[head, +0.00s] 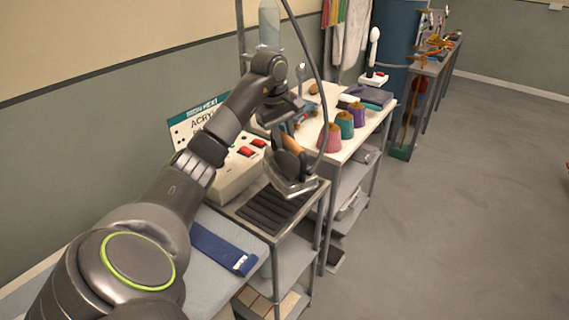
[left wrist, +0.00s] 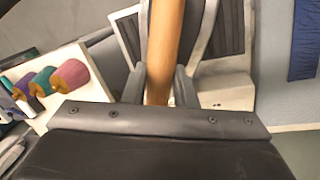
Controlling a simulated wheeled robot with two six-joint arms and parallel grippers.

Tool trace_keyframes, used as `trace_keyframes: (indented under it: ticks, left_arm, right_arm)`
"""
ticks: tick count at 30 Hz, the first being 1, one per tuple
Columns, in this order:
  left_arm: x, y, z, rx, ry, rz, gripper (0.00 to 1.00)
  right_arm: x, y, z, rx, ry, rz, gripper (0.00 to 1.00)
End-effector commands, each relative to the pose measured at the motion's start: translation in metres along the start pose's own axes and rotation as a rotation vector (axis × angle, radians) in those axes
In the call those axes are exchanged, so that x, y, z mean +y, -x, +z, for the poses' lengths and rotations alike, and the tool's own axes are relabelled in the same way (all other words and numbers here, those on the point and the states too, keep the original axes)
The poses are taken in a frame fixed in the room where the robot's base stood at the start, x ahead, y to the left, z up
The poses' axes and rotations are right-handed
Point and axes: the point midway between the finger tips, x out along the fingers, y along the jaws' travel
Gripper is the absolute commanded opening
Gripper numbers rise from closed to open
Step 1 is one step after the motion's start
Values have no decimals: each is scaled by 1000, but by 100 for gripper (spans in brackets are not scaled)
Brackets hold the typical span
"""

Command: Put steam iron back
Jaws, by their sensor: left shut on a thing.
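The steam iron (head: 289,168) has a dark body, a pale metal soleplate and a wooden handle. It hangs tilted above the right edge of the small metal stand. My left gripper (head: 283,118) is shut on its wooden handle, and the handle also shows between the fingers in the left wrist view (left wrist: 165,45). A dark ribbed rest pad (head: 268,209) lies on the stand below and left of the iron; a gap between them seems to show. A hose rises from the iron. My right gripper is out of view.
A white box with red switches (head: 234,178) stands behind the pad. Thread cones, one pink (head: 329,138), stand on the white table to the right. The floor at right is clear.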

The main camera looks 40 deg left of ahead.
Motion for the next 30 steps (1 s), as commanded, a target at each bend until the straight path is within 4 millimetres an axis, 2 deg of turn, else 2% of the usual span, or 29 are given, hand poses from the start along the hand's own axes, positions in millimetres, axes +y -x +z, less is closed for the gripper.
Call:
trace_keyframes:
  ticks: [3, 9, 17, 24, 30]
  left_arm:
    - [-4, -15, 0, -1, -3, 0, 0]
    - [-8, -41, 0, 0, -3, 2, 0]
    - [-11, -57, 0, 1, -1, 3, 0]
    - [-16, -83, 0, 1, -1, 4, 0]
    - [-16, -85, 0, 2, -2, 5, 0]
  right_arm:
    - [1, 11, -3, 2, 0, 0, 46]
    - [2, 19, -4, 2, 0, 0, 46]
    - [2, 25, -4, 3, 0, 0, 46]
    - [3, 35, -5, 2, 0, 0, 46]
    - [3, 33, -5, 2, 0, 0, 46]
